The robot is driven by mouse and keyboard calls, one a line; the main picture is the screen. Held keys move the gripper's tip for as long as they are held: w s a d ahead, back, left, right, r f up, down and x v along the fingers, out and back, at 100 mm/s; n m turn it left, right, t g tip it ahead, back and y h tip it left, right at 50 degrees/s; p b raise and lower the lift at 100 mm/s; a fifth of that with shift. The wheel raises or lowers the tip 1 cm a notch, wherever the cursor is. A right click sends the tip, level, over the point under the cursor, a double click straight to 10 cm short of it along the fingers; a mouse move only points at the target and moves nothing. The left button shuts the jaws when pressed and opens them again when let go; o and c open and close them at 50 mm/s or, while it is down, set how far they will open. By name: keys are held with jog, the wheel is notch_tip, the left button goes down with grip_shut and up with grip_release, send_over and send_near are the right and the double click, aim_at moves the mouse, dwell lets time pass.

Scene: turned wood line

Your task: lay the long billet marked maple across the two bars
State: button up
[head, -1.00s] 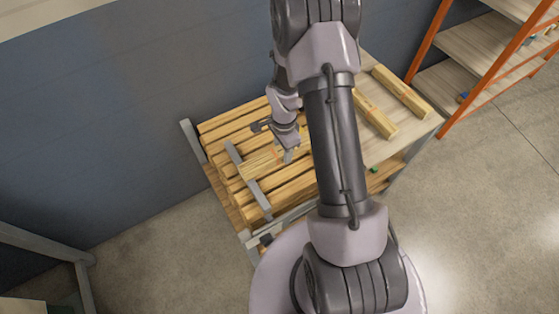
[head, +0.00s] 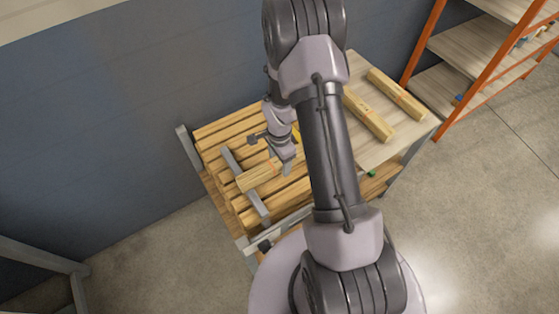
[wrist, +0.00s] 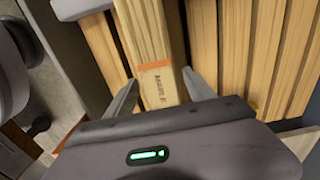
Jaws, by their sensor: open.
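The long pale billet (head: 257,179) lies over a grey bar (head: 230,161) on the slatted rack, its left end reaching past the bar. In the wrist view the billet (wrist: 145,32) bears a label with a red-orange stripe; the small lettering looks like maple. My gripper (head: 286,170) is over the billet's right part. In the wrist view my gripper (wrist: 160,95) is open, one finger on each side of the billet, with a gap at the right finger.
Several other billets (head: 215,134) lie side by side beneath. Two more (head: 397,93) lie on the pale tabletop (head: 420,128) to the right. An orange-framed shelf (head: 449,84) stands beyond it. A dark wall (head: 100,120) closes the back; the floor at right is clear.

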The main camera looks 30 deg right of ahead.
jog(key=a+r+n+t+p, duration=0.1)
jog(key=a+r+n+p, duration=0.1)
jog(key=r, duration=1.1)
jog(key=a+r+n+t+p, duration=0.1)
jog(key=a+r+n+p, duration=0.15)
jog(key=r, duration=1.05)
jog(key=s+a+r+n+t+y, duration=0.1)
jog(key=s+a+r+n+t, duration=0.1)
jog(key=s+a+r+n, duration=0.2)
jog(key=s+a+r+n+t+y, duration=0.1)
jog(key=s+a+r+n, duration=0.3)
jog(key=s+a+r, duration=0.3)
jog(key=s+r, duration=0.4)
jog(key=s, duration=0.2)
jog(key=shift+a+r+n+t+b, duration=0.2)
jog(key=shift+a+n+t+b, duration=0.15)
jog(key=shift+t, duration=0.05)
jog(key=shift+s+f, duration=0.15)
jog(key=shift+f, duration=0.1)
